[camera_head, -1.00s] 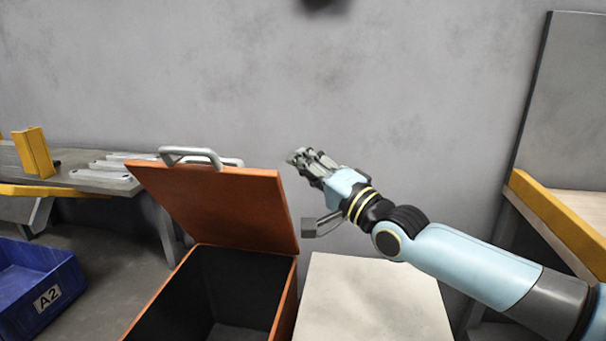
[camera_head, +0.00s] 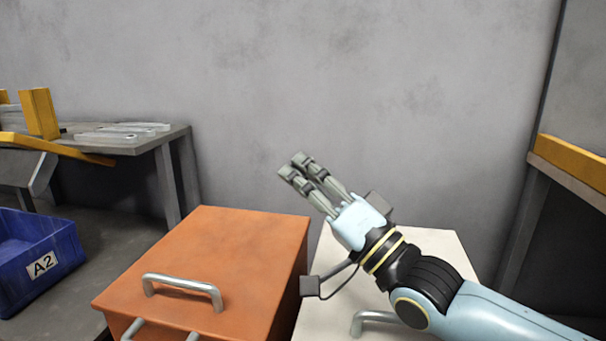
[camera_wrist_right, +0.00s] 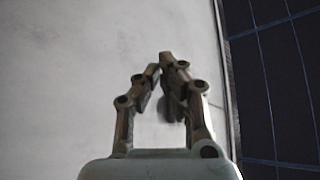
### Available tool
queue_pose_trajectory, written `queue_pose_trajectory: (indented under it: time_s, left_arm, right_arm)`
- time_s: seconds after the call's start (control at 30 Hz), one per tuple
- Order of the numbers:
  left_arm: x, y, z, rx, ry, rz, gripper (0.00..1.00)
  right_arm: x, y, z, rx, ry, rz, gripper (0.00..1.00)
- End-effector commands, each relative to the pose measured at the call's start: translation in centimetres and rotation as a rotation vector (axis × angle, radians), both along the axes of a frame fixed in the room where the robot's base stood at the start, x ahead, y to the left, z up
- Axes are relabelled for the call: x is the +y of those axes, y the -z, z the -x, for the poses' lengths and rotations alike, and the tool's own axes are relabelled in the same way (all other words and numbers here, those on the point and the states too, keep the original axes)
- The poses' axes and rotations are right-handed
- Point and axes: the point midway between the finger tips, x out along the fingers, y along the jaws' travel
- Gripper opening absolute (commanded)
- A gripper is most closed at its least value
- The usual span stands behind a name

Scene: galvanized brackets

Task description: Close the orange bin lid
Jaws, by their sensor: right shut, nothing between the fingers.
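The orange bin (camera_head: 285,308) stands at the lower middle of the head view. Its orange lid (camera_head: 235,247) lies flat over the top, and no opening shows. A silver handle (camera_head: 183,287) sits on the lid near its front edge. My right gripper (camera_head: 293,166) is raised above and behind the bin's far right corner, apart from the lid in the picture. Its fingers are shut and empty; in the right wrist view its fingertips (camera_wrist_right: 167,62) meet in front of a pale surface. My left gripper is in no frame.
A white box (camera_head: 440,247) with a silver handle (camera_head: 375,320) stands right of the bin, partly behind my right arm. A blue bin marked A2 (camera_head: 35,262) is at the left. A bench with grey metal parts (camera_head: 125,133) stands behind it. A grey wall closes the back.

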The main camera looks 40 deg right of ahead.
Motion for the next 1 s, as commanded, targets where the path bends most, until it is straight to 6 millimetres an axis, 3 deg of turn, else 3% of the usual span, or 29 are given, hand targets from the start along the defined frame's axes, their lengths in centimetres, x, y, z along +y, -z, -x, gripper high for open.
queue_pose_trajectory:
  time_s: [0.2, 0.7, 0.87, 1.0]
  left_arm:
    - [-0.2, -0.4, -0.9, -0.002, 0.002, 0.001, 0.40]
    - [-0.3, -0.5, -1.0, -0.002, 0.002, 0.001, 0.40]
    - [-0.2, -0.5, -1.0, -0.002, 0.002, 0.001, 0.40]
    - [-0.2, -0.5, -1.0, -0.002, 0.002, 0.001, 0.40]
  right_arm:
    - [0.2, 0.5, 0.2, 0.000, 0.000, 0.000, 0.00]
    - [0.1, 0.7, 0.4, 0.002, -0.001, -0.001, 0.00]
    - [-0.3, 1.8, 2.5, 0.007, 0.000, 0.000, 0.00]
    - [-0.9, 3.3, 5.3, 0.008, -0.001, 0.001, 0.00]
